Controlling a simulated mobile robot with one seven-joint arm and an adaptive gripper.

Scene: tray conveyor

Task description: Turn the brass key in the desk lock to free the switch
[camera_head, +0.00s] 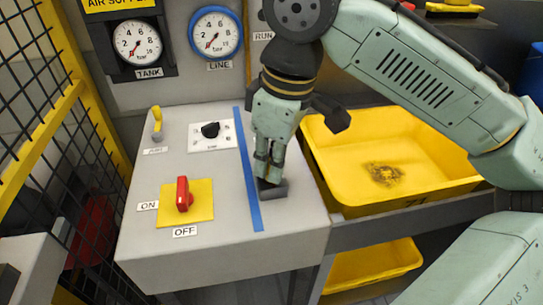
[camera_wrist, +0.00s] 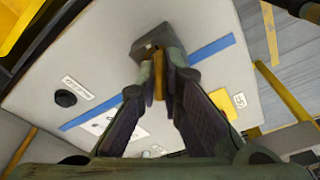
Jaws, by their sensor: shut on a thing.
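My gripper (camera_head: 267,178) points down at the right side of the grey desk. It is shut on the brass key (camera_wrist: 159,76), which shows between the fingertips in the wrist view. The key meets the dark grey lock block (camera_head: 278,190), also seen in the wrist view (camera_wrist: 150,45). How far the key is turned cannot be told; in the head view my fingers hide it. The red switch (camera_head: 184,194) sits on a yellow plate, left of the lock, its handle lying up and down in the picture, above the OFF label.
A blue tape strip (camera_head: 248,170) runs between switch and lock. A black knob (camera_head: 211,130) and a yellow-handled lever (camera_head: 157,120) stand farther back. A yellow tray (camera_head: 440,190) lies right of the desk, a mesh fence (camera_head: 50,80) left. Gauges hang behind.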

